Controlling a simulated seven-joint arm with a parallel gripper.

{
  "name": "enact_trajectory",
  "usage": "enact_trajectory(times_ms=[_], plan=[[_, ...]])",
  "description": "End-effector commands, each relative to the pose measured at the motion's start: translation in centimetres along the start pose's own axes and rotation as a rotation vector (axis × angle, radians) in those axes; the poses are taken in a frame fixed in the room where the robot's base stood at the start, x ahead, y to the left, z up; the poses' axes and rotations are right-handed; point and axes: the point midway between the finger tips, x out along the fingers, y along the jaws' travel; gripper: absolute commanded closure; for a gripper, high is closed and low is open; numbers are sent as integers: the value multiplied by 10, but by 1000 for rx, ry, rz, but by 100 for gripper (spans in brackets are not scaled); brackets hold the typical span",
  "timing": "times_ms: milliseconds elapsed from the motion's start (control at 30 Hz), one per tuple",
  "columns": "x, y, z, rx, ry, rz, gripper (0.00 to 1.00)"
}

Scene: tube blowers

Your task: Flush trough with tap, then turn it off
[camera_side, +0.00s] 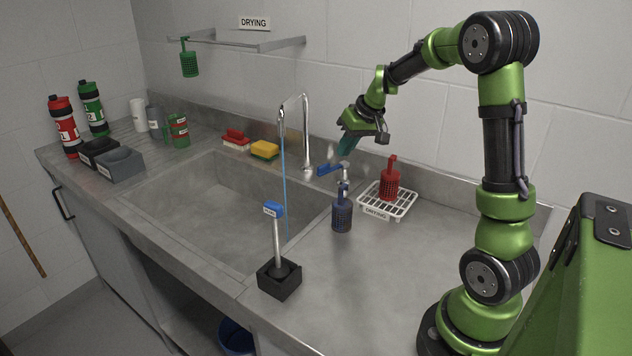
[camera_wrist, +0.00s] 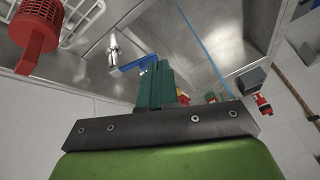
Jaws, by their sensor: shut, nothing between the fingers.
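The chrome tap (camera_side: 305,125) stands at the back edge of the sink trough (camera_side: 185,225). A thin blue stream of water (camera_side: 284,185) falls from its spout toward the trough's right side; the stream also shows in the wrist view (camera_wrist: 205,45). The tap's blue lever (camera_side: 329,170) sits right of the spout's base and shows in the wrist view (camera_wrist: 136,65). My gripper (camera_side: 346,150) is shut and empty, its teal fingers pointing down just above and right of the lever. In the wrist view the fingertips (camera_wrist: 156,68) overlap the lever's end; I cannot tell whether they touch.
A blue holder (camera_side: 342,215) and a red holder (camera_side: 390,182) on a white drying rack (camera_side: 402,206) stand close by. A brush with a blue head (camera_side: 273,209) stands in a black block (camera_side: 279,280) at the front.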

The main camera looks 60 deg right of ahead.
Motion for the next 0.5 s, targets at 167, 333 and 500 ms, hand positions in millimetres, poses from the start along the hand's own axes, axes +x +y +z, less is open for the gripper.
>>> enact_trajectory(times_ms=[167, 333, 500], plan=[[6, -10, 15, 419, 124, -143, 100], [9, 2, 26, 853, 239, -216, 100], [12, 22, 40, 1184, 315, -229, 100]])
